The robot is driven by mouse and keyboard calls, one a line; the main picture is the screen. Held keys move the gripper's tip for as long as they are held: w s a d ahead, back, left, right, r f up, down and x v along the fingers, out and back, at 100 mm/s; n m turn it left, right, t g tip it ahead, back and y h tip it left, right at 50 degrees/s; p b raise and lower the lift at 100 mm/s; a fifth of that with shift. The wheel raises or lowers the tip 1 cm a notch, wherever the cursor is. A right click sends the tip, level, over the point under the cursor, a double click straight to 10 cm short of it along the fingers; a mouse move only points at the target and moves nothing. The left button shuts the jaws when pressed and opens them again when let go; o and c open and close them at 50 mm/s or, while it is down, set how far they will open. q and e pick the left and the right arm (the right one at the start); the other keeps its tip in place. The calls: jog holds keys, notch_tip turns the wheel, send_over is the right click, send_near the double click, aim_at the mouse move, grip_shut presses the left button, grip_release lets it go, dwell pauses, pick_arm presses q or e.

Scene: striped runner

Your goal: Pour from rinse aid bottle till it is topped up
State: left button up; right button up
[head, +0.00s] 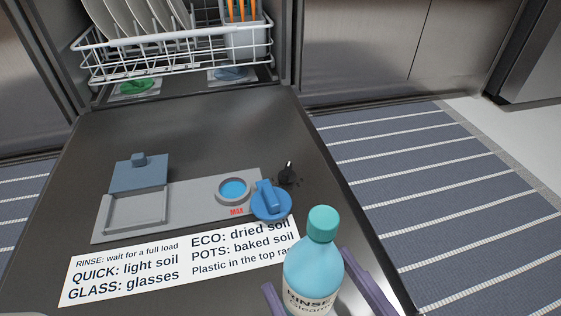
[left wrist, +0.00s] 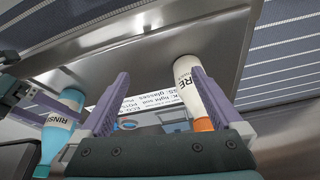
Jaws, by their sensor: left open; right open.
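A light-blue bottle (head: 312,268) with a teal cap stands upright at the bottom of the head view; its label reads RINSE above a smaller, partly hidden line. My right gripper (head: 307,270) is open, with one purple finger on each side of the bottle. A round port (head: 234,190) in the door's dispenser panel holds blue liquid. A blue turn cap (head: 270,201) lies at its right. In the left wrist view, my left gripper (left wrist: 160,73) is open; a white bottle (left wrist: 187,82) with an orange cap shows beside its right finger. The RINSE bottle (left wrist: 64,118) shows at left.
The open dishwasher door (head: 200,125) has a grey dispenser panel (head: 180,208) with an open lid (head: 139,174) and a printed label strip (head: 110,275). A rack (head: 170,48) with plates stands behind. A striped runner (head: 430,180) lies right of the door.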

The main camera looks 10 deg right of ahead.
grip_shut()
dwell(0.8)
